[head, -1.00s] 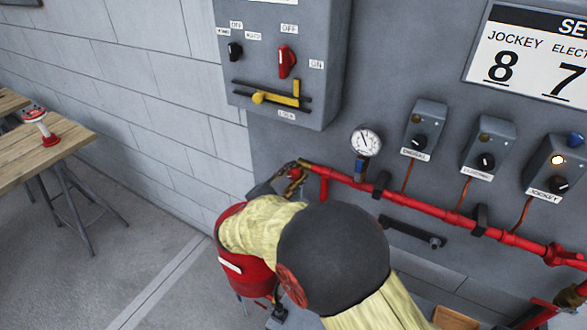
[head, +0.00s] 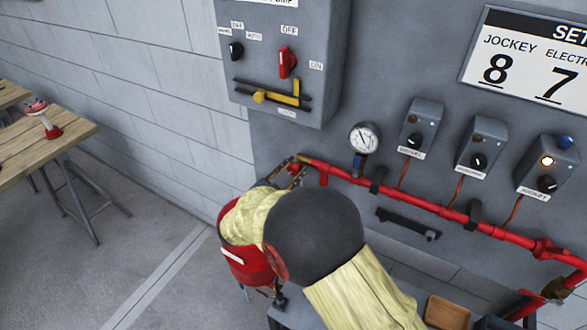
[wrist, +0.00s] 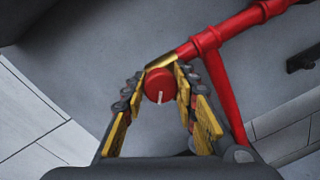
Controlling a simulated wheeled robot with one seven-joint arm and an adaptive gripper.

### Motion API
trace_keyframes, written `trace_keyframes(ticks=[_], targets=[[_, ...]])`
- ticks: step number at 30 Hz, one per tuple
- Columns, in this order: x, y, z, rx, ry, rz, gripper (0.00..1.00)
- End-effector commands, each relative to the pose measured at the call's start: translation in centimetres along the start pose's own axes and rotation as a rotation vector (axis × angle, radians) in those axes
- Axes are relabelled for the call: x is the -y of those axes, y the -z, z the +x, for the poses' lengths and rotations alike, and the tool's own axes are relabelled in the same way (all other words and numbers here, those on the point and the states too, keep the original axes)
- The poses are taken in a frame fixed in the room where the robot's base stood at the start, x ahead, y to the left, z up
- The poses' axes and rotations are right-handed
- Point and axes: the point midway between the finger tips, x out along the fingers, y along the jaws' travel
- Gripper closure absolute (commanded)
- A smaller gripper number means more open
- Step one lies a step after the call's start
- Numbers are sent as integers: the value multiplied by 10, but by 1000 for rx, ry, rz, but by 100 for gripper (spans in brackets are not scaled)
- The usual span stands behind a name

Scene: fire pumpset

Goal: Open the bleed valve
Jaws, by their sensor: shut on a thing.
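The bleed valve is a round red knob (wrist: 159,85) with a white mark on its face, at the end of the red pipe. In the wrist view the mark points almost straight down. My gripper (wrist: 161,90) has its yellow-padded fingers on either side of the knob and is shut on it. In the head view the valve (head: 296,168) is a small red and brass part at the left end of the pipe, and my gripper (head: 282,177) is beside it, largely hidden by my arm.
The red pipe (head: 410,201) runs right along the grey panel. A pressure gauge (head: 363,138) and switch boxes sit above it; a grey control cabinet (head: 325,85) is higher up. A wooden bench (head: 65,140) stands at the left, with clear floor between.

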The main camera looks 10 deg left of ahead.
Motion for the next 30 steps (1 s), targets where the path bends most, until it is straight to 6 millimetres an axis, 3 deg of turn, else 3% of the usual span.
trace_keyframes(ticks=[5,6,16,26,30], targets=[[1,2,-1,-4,0,-3,97],[1,2,-1,-4,0,-2,71],[1,1,0,-1,0,0,52],[0,1,-2,-1,0,1,52],[-1,1,-16,-2,-2,1,52]])
